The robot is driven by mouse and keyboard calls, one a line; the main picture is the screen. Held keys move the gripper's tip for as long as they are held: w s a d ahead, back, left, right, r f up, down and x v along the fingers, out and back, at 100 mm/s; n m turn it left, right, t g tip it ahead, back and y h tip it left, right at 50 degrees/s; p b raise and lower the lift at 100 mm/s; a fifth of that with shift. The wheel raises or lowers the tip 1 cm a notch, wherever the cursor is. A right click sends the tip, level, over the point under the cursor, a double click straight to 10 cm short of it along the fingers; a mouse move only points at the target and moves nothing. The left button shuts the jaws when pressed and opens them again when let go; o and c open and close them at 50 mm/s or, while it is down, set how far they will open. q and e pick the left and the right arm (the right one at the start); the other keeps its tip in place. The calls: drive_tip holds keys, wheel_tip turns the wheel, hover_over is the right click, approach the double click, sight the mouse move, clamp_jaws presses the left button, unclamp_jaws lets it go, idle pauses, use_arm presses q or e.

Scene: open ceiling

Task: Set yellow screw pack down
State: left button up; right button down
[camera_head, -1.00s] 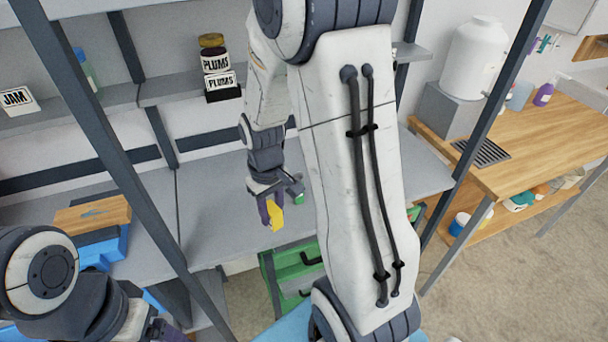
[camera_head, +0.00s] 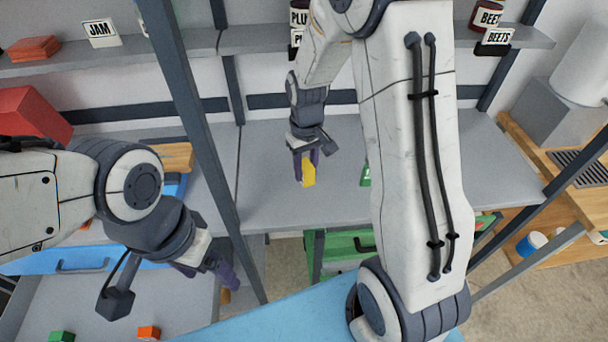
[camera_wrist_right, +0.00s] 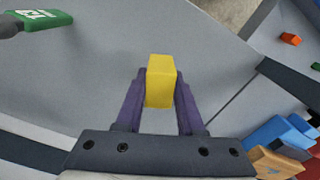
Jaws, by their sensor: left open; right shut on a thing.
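The yellow screw pack (camera_head: 309,173) is a small yellow block held between the purple fingers of my right gripper (camera_head: 305,166). In the right wrist view the pack (camera_wrist_right: 160,80) sits between the two fingertips (camera_wrist_right: 160,100), with the grey shelf surface (camera_wrist_right: 80,90) behind it. The right gripper is over the grey workbench shelf (camera_head: 270,200); I cannot tell whether the pack touches it. My left gripper (camera_head: 228,283) is at the lower left of the head view, open, with nothing seen in it.
A green labelled item (camera_wrist_right: 45,20) lies on the shelf, partly behind my right arm in the head view. A grey upright post (camera_head: 195,130) stands left of the right gripper. Blue bins and a wooden block (camera_head: 175,157) are further left. The shelf around the pack is clear.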

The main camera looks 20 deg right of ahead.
drive_tip(key=shift+w+a+f, duration=0.25)
drive_tip(key=shift+w+f, duration=0.2)
drive_tip(key=shift+w, duration=0.1)
drive_tip(key=shift+f+p, duration=0.35)
drive_tip(key=shift+f, duration=1.6)
drive_tip(key=shift+f, duration=0.15)
drive_tip(key=c, duration=0.5)
unclamp_jaws()
